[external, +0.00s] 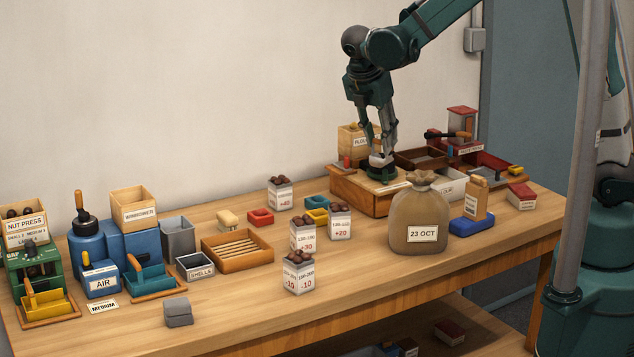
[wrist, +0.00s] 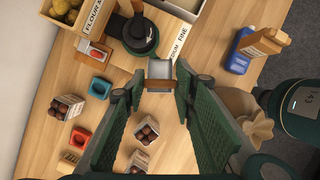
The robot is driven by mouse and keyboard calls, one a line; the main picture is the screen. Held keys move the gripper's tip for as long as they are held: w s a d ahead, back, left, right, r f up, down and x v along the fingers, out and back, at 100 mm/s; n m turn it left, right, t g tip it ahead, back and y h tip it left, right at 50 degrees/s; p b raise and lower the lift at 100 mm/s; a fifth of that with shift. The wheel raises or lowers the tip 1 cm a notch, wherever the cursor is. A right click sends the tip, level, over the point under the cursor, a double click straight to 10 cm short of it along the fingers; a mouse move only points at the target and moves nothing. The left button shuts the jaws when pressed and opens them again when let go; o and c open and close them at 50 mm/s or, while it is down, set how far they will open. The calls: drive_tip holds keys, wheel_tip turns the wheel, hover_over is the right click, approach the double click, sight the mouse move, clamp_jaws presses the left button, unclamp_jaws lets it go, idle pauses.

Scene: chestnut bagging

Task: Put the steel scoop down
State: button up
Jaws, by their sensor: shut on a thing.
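The steel scoop (wrist: 160,70) shows in the wrist view as a small grey metal pan with a brown grip, between my fingertips. My gripper (wrist: 158,82) is shut on it. In the external view my gripper (external: 382,150) points straight down, with the pale scoop (external: 380,160) at its tips. The scoop appears just above or in front of a dark green round part (external: 384,174) on a wooden base (external: 350,187). I cannot tell whether it touches anything below.
A tied sack (external: 419,225) marked 23 OCT stands in front of my gripper. A flour box (external: 350,140) stands behind. Cartons of chestnuts (external: 340,223) and small red and yellow trays (external: 261,217) lie to the left. The table front (external: 450,262) is clear.

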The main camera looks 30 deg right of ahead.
drive_tip(key=s+a+n+t+y, duration=0.1)
drive_tip(key=s+a+n, duration=0.15)
drive_tip(key=a, duration=1.15)
drive_tip(key=s+a+n, duration=0.2)
drive_tip(key=s+a, duration=0.2)
drive_tip(key=a, duration=1.1)
drive_tip(key=s+a+n+t+y, duration=0.1)
drive_tip(key=s+a+n, duration=0.1)
drive_tip(key=s+a, duration=0.75)
drive_tip(key=s+a+n, duration=0.2)
drive_tip(key=s+a, duration=0.4)
drive_tip(key=a, duration=0.7)
drive_tip(key=shift+d+f, duration=0.2)
drive_tip(key=shift+f, duration=2.5)
wheel_tip(320, 180, down, 6)
drive_tip(key=shift+f, duration=0.15)
drive_tip(key=shift+f, duration=1.85)
